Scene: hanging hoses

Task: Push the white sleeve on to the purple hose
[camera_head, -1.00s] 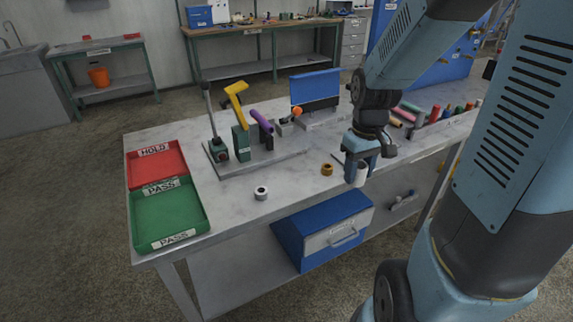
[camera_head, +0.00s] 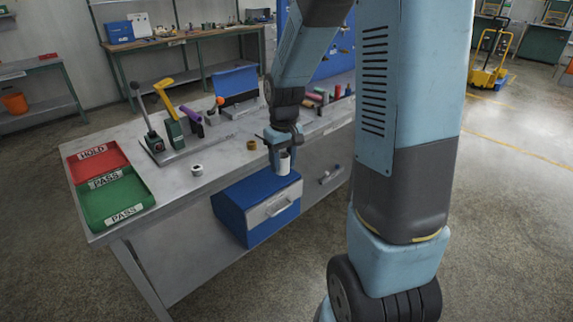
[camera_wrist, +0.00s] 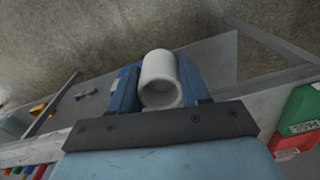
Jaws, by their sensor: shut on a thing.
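The white sleeve (camera_head: 284,163) is a short hollow tube held in my gripper (camera_head: 283,152), just beyond the table's front edge. In the wrist view the sleeve (camera_wrist: 158,68) sits between the two blue fingers of my gripper (camera_wrist: 157,84), with its open bore showing. The purple hose (camera_head: 189,114) is a short stub in the bench fixture at the back left, beside the yellow lever. My gripper is well to the right of the hose and nearer the front; sleeve and hose are apart.
A loose white ring (camera_head: 197,170) and a brass-coloured ring (camera_head: 251,145) lie on the table. The fixture's green block and yellow lever (camera_head: 172,100) stand left of the hose. Red (camera_head: 112,172) and green (camera_head: 141,204) trays lie at the left. A blue box (camera_head: 228,222) is below the tabletop.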

